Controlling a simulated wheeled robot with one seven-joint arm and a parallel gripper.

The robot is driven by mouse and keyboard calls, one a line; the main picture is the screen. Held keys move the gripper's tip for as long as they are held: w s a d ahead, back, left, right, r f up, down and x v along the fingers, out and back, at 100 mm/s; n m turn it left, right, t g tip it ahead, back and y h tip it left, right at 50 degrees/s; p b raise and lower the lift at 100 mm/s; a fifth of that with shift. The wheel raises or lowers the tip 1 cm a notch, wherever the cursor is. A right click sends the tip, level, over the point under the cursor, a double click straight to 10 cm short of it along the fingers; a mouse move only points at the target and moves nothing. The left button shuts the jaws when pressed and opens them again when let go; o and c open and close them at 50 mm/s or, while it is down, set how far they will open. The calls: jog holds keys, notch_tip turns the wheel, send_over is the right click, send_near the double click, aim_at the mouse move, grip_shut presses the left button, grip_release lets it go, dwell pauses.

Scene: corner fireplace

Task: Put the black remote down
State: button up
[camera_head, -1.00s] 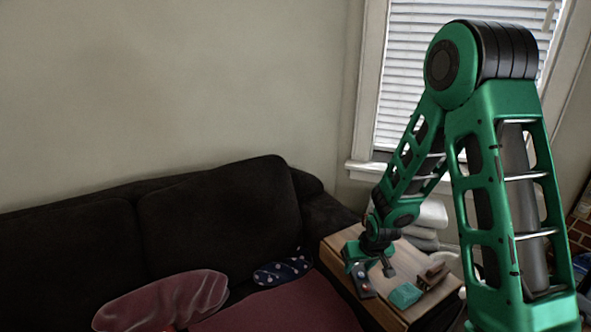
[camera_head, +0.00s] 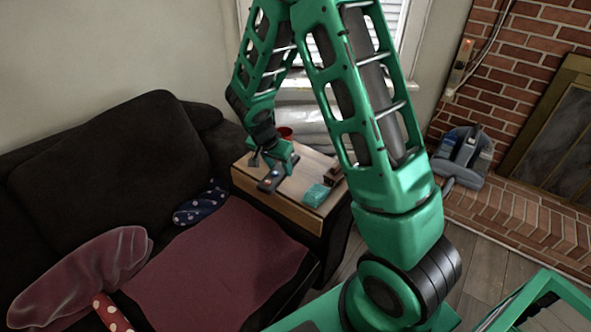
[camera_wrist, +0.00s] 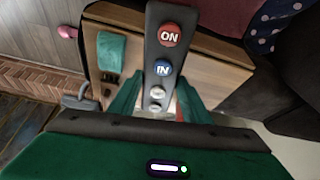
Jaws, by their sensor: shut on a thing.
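The black remote (camera_head: 265,185) shows over the front left part of the wooden side table (camera_head: 295,212) in the head view. In the wrist view the remote (camera_wrist: 151,52) points away from my gripper, with a red ON button and a blue IN button facing up. My gripper (camera_head: 272,168) is shut on its near end, with one green finger on each side in the wrist view (camera_wrist: 158,103). I cannot tell whether the remote touches the tabletop.
A turquoise block (camera_head: 316,195) and a small brown wooden object (camera_head: 334,174) sit to the right on the table. A red cup (camera_head: 285,132) is behind. The dark sofa (camera_head: 110,150) adjoins the table's left side. A brick fireplace (camera_head: 530,70) is at right.

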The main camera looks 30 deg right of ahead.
aim_at(297, 160)
jog(key=shift+d+r+m, duration=0.15)
jog(key=shift+r+m, duration=0.2)
jog(key=shift+m, duration=0.35)
jog(key=shift+d+f+g, duration=0.1)
jog(key=shift+d+g, duration=0.2)
jog(key=w+d+f, duration=0.1)
jog(key=d+f, duration=0.1)
jog(key=d, duration=0.1)
jog(key=w+d+f, duration=0.1)
jog(key=d+f, duration=0.1)
jog(key=d, duration=0.2)
jog(key=w+d+f, duration=0.1)
jog(key=d+f, duration=0.1)
jog(key=d, duration=0.1)
jog(key=shift+d+f, duration=0.35)
jog(key=shift+f, duration=2)
jog(key=o, duration=1.2)
jog(key=shift+o, duration=0.2)
jog(key=v, duration=1.2)
jog(key=shift+a, duration=0.15)
